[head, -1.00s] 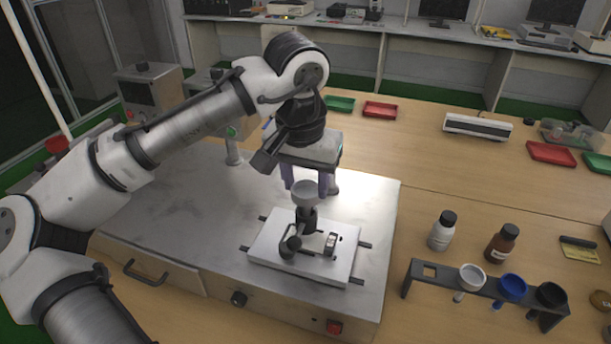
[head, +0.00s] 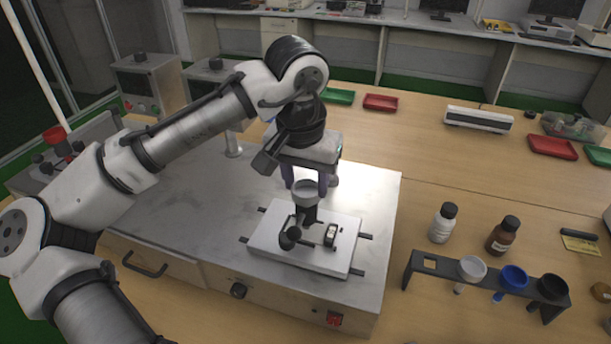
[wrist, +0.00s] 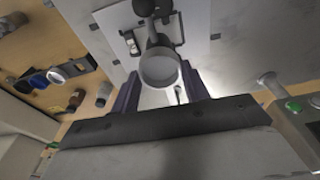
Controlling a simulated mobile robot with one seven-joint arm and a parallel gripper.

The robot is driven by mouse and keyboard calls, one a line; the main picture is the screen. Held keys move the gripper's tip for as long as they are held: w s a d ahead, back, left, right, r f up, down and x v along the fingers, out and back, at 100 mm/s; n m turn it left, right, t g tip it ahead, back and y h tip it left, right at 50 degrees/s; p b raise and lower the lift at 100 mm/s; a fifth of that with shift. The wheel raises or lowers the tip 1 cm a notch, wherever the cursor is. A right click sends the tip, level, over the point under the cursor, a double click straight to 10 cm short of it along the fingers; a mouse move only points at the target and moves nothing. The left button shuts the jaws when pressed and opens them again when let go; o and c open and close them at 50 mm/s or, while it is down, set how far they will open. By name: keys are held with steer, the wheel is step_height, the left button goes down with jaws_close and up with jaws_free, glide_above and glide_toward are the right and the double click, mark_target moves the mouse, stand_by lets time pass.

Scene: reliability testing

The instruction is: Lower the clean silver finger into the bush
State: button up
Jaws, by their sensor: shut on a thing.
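My gripper (head: 305,180) points down over the bench unit, its two purple-grey fingers shut on a silver-grey, cup-headed piece (head: 305,188), which I take as the silver finger. In the wrist view, the round cup head (wrist: 160,68) sits between the fingers of my gripper (wrist: 161,84). Directly below it is a black upright holder (head: 306,214), apparently the bush, on a white plate (head: 268,240). A dark round knob (head: 289,237) stands beside the holder.
A black rack (head: 430,285) at the right carries white, blue and black cup-headed pieces; its left slot is empty. A white bottle (head: 443,223) and a brown bottle (head: 503,236) stand behind it. The metal top (head: 215,200) left of the plate is clear.

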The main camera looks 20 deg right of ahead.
stand_by(0.3)
steer(key=o, duration=1.9)
steer(key=shift+r, duration=0.15)
steer(key=r+p, duration=0.4)
steer(key=s+r+p, duration=0.1)
steer(key=r+p, duration=0.1)
steer(key=shift+a+r+p, duration=0.3)
steer(key=shift+r, duration=0.05)
steer(key=shift+f, duration=0.1)
